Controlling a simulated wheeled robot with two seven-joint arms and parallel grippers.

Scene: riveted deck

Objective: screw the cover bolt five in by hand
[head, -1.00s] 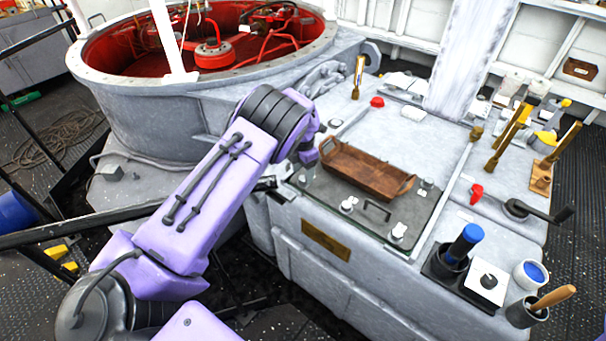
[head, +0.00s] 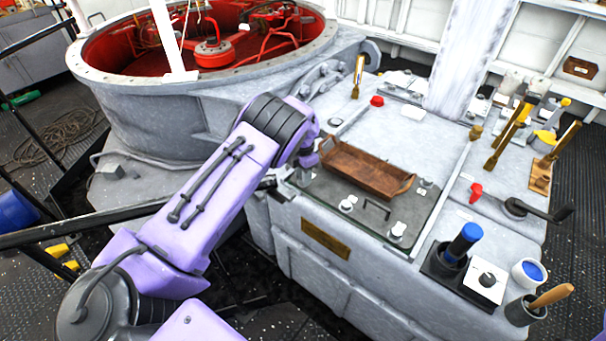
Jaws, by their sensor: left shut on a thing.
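The dark cover plate (head: 335,196) lies flat on the grey housing, with a black bar handle (head: 377,209) near its front edge. Bolts with pale round heads show on it: one at the front middle (head: 347,204), one at the front right corner (head: 397,231) and one at the right (head: 427,184). My left gripper (head: 282,184) is at the cover's left front corner, low over the plate. It is shut on cover bolt five, which is mostly hidden by the gripper and wrist. My right gripper is not in view.
A wooden tray (head: 365,172) stands on the cover's back part, close to my left wrist. Brass levers (head: 510,135), a black crank (head: 540,212), a blue-handled tool in a holder (head: 463,244) and cups (head: 528,273) stand to the right. A round red-lined opening (head: 205,90) is behind.

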